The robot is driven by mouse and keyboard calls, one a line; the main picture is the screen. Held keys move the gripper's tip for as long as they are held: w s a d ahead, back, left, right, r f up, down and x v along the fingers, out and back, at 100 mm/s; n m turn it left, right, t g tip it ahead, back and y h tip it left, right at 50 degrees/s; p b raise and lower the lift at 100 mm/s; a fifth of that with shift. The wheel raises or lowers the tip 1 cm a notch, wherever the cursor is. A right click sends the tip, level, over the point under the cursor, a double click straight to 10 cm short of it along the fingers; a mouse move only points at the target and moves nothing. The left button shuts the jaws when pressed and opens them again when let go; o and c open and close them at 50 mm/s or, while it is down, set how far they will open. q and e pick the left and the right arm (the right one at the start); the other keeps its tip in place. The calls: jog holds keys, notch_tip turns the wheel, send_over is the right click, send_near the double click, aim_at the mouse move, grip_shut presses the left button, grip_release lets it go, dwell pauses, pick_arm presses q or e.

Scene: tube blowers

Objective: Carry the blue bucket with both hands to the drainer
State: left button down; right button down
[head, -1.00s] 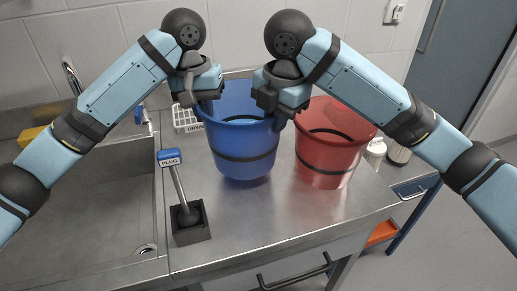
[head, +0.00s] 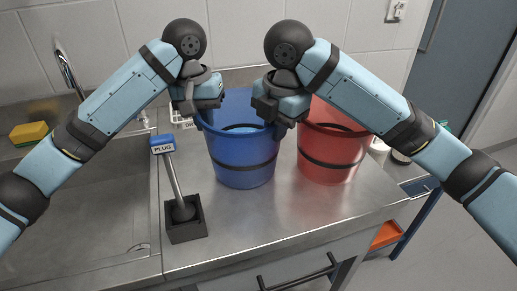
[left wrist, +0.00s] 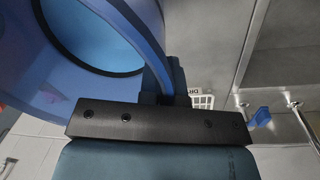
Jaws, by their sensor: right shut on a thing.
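The blue bucket (head: 243,155) stands upright at the middle of the steel counter, left of the red bucket; I cannot tell whether its base touches the counter. A pale blue surface shows inside it, also in the left wrist view (left wrist: 100,38). My left gripper (head: 196,108) is at its left rim, and in the left wrist view the bucket wall runs between my dark fingers. My right gripper (head: 277,115) is shut on its right rim; the fingertips are partly hidden. The white drainer (head: 180,123), with a partly covered label, is behind the left gripper; it also shows in the left wrist view (left wrist: 202,101).
The red bucket (head: 330,158) stands close on the right. A black block with a handle tagged PLUG (head: 186,222) stands front left of the blue bucket. The sink (head: 80,215) is on the left, with a tap (head: 68,72) and yellow sponge (head: 28,131) behind.

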pick_arm(q)
jog(key=shift+a+f, duration=0.2)
jog(key=shift+f, duration=0.25)
pick_arm(e)
jog(key=shift+w+d+f, duration=0.15)
jog(key=shift+d+f, duration=0.1)
jog(key=shift+f, duration=0.15)
pick_arm(q)
jog(key=c, duration=1.5)
grip_release()
jog(key=shift+r, duration=0.15)
pick_arm(e)
jog(key=c, duration=1.5)
grip_release()
jog(key=shift+r, duration=0.2)
pick_arm(q)
jog(key=shift+o, duration=0.9)
jog(key=shift+d, duration=0.1)
pick_arm(e)
jog(key=shift+o, duration=1)
jog(key=shift+a, duration=0.15)
pick_arm(q)
jog(key=shift+r, duration=0.15)
